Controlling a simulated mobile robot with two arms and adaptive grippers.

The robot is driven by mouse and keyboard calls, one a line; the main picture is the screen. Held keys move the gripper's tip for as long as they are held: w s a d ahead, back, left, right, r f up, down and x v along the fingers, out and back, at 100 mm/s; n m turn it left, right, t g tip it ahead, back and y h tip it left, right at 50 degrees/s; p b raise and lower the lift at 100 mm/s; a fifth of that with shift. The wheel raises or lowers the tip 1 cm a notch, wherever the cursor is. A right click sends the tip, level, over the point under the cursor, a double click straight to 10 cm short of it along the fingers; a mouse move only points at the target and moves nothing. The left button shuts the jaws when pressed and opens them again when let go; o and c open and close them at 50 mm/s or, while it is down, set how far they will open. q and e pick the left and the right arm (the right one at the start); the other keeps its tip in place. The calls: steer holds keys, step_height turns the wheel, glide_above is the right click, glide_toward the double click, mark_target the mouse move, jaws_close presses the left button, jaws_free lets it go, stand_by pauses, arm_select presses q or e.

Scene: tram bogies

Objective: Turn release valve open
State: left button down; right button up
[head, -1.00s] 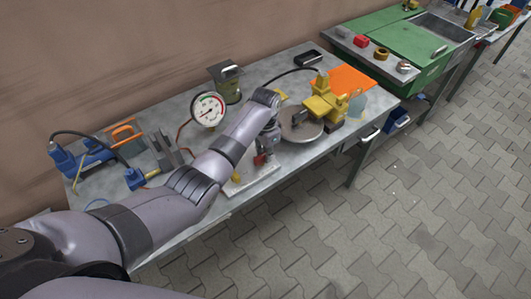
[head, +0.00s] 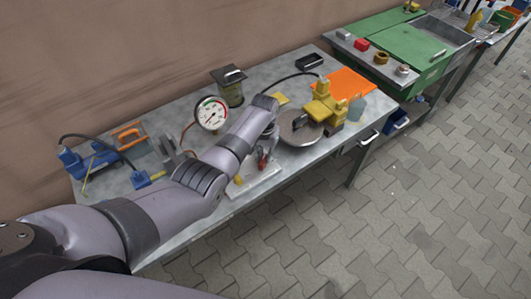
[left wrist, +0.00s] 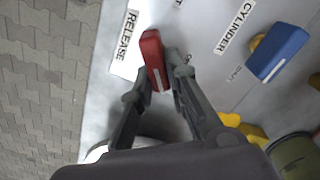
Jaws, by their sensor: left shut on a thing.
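The release valve's red handle (left wrist: 153,56) stands beside the RELEASE label (left wrist: 126,36) in the left wrist view. My left gripper (left wrist: 158,78) is shut on it, one finger on each side. In the head view my left gripper (head: 268,150) points down at the white valve panel (head: 262,181), and the red handle (head: 262,161) shows only in part beside the fingers. A blue handle (left wrist: 279,53) stands near the CYLINDER label (left wrist: 237,25), apart from my fingers. My right gripper is not in view.
A pressure gauge (head: 211,113) stands behind my left forearm. A round metal disc (head: 298,128) and a yellow tool (head: 324,104) lie to the right. A blue tool (head: 85,160) and an orange clamp (head: 129,135) are at the left. The paved floor (head: 430,200) in front is clear.

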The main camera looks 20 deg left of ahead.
arm_select(q)
steer(key=n, duration=0.2)
steer(key=n+p, duration=0.1)
steer(key=n, duration=0.2)
steer(key=shift+a+r+n+p, duration=0.15)
steer(key=shift+a+n+p, duration=0.15)
steer(key=shift+a+p, duration=0.1)
steer(key=n, duration=0.2)
steer(key=n+p, duration=0.1)
steer(key=n, duration=0.2)
steer(key=shift+s+a, duration=0.2)
steer(key=c, duration=1.6)
jaws_free()
steer(key=shift+s, duration=0.1)
steer(key=shift+o, duration=0.2)
step_height(320, 180, up, 12)
